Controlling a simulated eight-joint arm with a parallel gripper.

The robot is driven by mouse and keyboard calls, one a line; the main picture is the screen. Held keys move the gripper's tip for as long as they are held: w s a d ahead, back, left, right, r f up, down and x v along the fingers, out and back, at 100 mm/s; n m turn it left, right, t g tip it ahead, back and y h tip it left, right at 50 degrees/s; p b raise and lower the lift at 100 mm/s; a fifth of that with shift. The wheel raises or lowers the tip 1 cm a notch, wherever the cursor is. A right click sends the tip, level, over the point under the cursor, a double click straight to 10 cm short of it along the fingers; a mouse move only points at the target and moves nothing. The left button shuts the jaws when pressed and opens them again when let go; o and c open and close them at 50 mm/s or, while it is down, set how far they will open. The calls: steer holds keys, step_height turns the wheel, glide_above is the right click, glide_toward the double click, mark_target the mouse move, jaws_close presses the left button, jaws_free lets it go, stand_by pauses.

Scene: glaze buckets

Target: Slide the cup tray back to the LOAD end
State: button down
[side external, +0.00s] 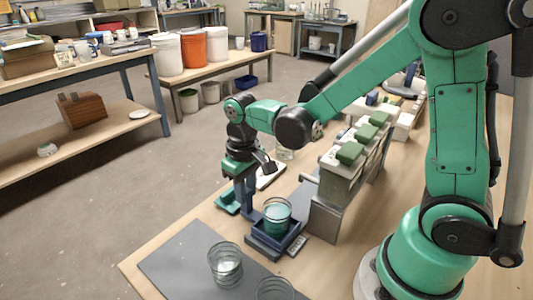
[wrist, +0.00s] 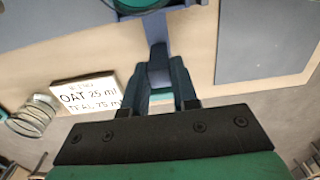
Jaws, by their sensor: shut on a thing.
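The cup tray (side external: 268,249) is a small dark blue tray low on the table in the side view. A clear cup (side external: 277,217) with teal liquid stands in it. My gripper (side external: 249,208) is on the tray's left side, pointing down, with its fingers shut on the tray's upright blue handle. In the wrist view, the fingers (wrist: 164,88) close around the blue handle (wrist: 157,52), and the tray's wall (wrist: 182,24) shows at the top.
The dispenser (side external: 340,178) with green-topped levers stands behind and right of the tray. A grey mat (side external: 185,262) at the front holds a glass (side external: 225,263); another glass (side external: 275,290) is cut off below. The wrist view shows a card (wrist: 88,96) reading OAT 25 ml, TEAL 75 ml.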

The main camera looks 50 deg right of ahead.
steer(key=c, duration=0.8)
jaws_free()
steer(key=shift+o, duration=0.2)
steer(key=shift+r, duration=3.5)
steer(key=shift+s, duration=0.1)
steer(key=shift+s+d+r+t, duration=0.3)
steer(key=shift+s+t, duration=0.45)
steer(key=shift+t, duration=0.45)
steer(key=shift+s+d+r+t, duration=0.25)
steer(key=shift+s+t, duration=0.45)
steer(key=shift+t, duration=0.5)
steer(key=shift+s+d+r+t, duration=0.25)
steer(key=shift+s+t, duration=0.5)
steer(key=shift+t, duration=0.45)
